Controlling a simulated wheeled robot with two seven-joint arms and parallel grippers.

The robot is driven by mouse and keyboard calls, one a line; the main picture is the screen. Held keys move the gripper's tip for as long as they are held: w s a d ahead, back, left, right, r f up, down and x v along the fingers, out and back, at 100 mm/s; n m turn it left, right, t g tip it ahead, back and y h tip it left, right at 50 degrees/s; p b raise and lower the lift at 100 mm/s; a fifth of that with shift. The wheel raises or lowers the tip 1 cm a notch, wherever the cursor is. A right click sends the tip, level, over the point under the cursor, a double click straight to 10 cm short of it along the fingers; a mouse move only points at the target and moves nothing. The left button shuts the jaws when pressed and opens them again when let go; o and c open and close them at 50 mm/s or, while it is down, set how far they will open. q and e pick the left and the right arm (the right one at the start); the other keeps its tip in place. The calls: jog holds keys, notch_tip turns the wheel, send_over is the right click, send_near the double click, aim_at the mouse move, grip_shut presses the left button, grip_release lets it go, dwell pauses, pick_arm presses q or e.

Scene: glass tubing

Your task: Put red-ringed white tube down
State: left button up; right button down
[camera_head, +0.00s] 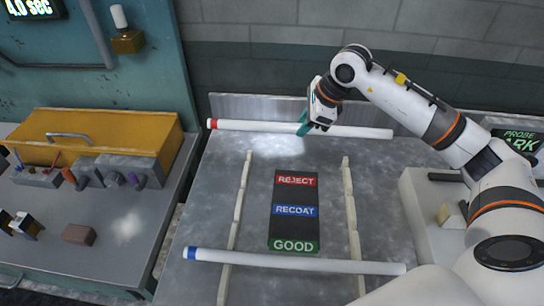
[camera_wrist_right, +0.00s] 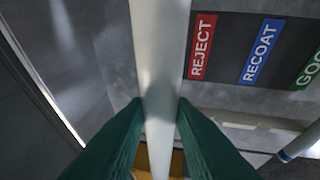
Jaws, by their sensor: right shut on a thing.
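The red-ringed white tube (camera_head: 350,131) lies crosswise at the back of the metal table in the head view, with its red ring at the left end. My right gripper (camera_head: 306,126) is around its middle. In the right wrist view the tube (camera_wrist_right: 159,60) runs between the two green fingers (camera_wrist_right: 160,112), which are shut on it. I cannot tell whether the tube touches the surface below. My left gripper is in neither view.
A blue-ringed white tube (camera_head: 300,263) lies across two pale notched rails (camera_head: 237,210) at the front. A dark board (camera_head: 294,247) between the rails reads REJECT, RECOAT and GOOD. A low metal wall (camera_head: 250,107) stands behind the red-ringed tube. A side bench with a yellow box (camera_head: 160,124) is at left.

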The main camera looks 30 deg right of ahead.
notch_tip(320, 180, down, 10)
jog(key=shift+s+d+r+p, duration=0.1)
jog(key=shift+s+d+p, duration=0.05)
jog(key=shift+p, duration=0.95)
pick_arm(q)
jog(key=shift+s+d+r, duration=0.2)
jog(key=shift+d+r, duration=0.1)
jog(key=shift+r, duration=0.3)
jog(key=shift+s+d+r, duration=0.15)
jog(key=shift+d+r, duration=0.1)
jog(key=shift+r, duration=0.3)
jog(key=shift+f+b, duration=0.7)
jog(key=shift+b, duration=0.1)
pick_arm(e)
jog(key=shift+f, duration=0.65)
jog(key=c, duration=1.2)
grip_release()
jog(key=shift+r, duration=0.1)
jog(key=shift+c, duration=0.2)
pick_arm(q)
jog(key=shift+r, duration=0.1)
